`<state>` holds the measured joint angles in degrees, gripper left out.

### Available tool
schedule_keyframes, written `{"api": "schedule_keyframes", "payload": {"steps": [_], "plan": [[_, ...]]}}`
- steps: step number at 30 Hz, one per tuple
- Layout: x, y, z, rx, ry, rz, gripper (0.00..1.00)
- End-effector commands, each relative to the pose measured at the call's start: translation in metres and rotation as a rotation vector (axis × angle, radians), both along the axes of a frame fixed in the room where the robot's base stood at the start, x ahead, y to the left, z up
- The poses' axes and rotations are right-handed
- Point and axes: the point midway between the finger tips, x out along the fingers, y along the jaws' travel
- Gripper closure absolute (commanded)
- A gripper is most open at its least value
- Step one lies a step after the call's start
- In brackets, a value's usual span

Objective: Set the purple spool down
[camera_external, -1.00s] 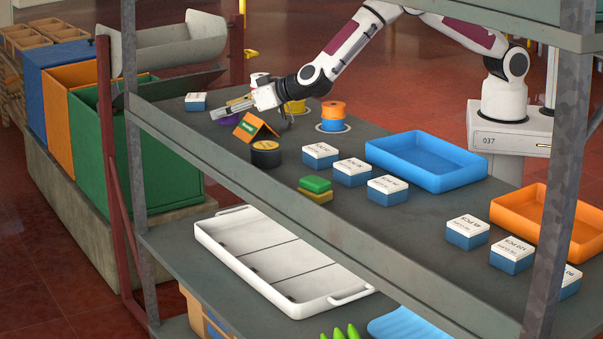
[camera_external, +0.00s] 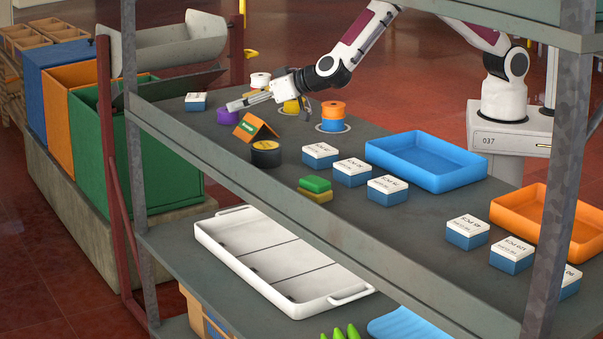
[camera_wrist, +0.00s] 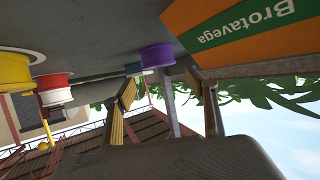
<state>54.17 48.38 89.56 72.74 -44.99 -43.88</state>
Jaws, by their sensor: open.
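The purple spool (camera_external: 228,117) stands on the grey upper shelf at its far left part, partly behind the orange-and-green box. In the wrist view, which is upside down, the purple spool (camera_wrist: 157,57) rests against the shelf surface, beyond and between my finger ends. My gripper (camera_external: 233,106) is open and lies low and nearly level, its fingertips pointing left and close to the spool. In the wrist view my gripper (camera_wrist: 160,88) has its two fingers spread, with nothing between them. The spool appears clear of both fingers.
An orange-and-green box (camera_external: 256,128) stands tent-like close in front of the gripper, with a black tin (camera_external: 265,154) nearby. A yellow spool (camera_external: 291,106), a white spool (camera_external: 260,80) and an orange-and-blue stack (camera_external: 333,115) stand around. A white-and-blue box (camera_external: 195,102) is at left.

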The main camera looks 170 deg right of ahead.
Motion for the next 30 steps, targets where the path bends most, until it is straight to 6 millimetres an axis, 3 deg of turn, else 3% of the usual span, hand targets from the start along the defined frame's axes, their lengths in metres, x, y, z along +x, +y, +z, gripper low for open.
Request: {"api": "schedule_keyframes", "payload": {"steps": [9,15,30], "plan": [[0.009,0.039,0.018,-0.002,0.0,0.002,0.43],[0.011,0.055,0.024,-0.001,-0.001,0.0,0.43],[0.012,0.06,0.026,-0.001,0.0,-0.001,0.43]]}}
